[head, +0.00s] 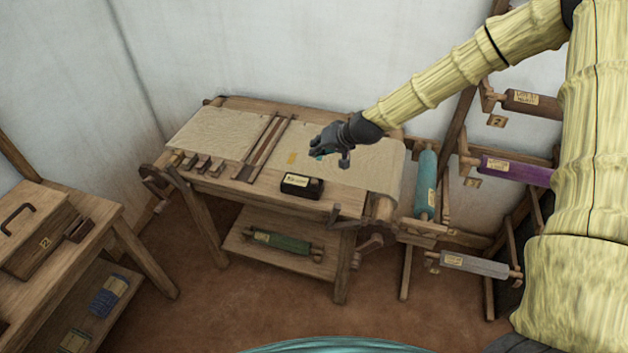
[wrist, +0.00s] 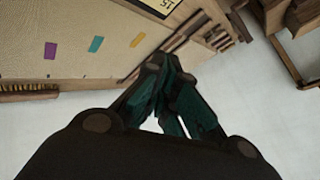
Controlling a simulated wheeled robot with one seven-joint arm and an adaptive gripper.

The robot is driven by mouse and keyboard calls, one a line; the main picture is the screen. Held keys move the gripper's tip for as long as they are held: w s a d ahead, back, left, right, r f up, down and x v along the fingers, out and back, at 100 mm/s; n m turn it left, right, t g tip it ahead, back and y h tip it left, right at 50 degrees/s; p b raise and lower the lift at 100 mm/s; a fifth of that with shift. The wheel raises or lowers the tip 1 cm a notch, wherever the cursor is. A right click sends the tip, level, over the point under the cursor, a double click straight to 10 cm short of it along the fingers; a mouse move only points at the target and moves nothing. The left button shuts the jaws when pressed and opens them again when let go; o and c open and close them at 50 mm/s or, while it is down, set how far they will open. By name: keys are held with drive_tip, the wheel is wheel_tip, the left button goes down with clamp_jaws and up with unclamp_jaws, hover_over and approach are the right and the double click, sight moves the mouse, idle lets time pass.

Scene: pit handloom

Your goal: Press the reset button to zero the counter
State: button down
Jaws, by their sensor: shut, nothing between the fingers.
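The counter appears to be the small black box with a pale label (head: 301,187) on the front edge of the loom (head: 345,193). Its reset button is too small to make out. My gripper (head: 317,151) is shut and empty. In the head view it appears over the woven cloth (head: 368,163), behind and slightly right of the box, apart from it. The shut fingers also show in the wrist view (wrist: 163,72). There, a dark-edged yellow label (wrist: 160,4) is cut off at the top; I cannot tell whether it belongs to the counter.
Small wooden blocks (head: 204,165) line the loom's front left. A green roller (head: 281,241) lies on the shelf below. A bench with a wooden box (head: 38,228) is at left.

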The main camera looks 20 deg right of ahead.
sight(316, 179)
drive_tip(key=shift+f, duration=0.2)
drive_tip(key=shift+f+b, duration=2.85)
drive_tip(key=shift+f, duration=1.4)
drive_tip(key=shift+f+b, duration=0.4)
drive_tip(key=shift+f+b, duration=0.5)
drive_tip(key=shift+f, duration=0.05)
drive_tip(key=shift+r, duration=0.1)
drive_tip(key=shift+r+p, duration=0.55)
drive_tip(key=shift+r, duration=0.35)
drive_tip(key=shift+r+p, duration=1.45)
drive_tip(key=shift+r, duration=1.05)
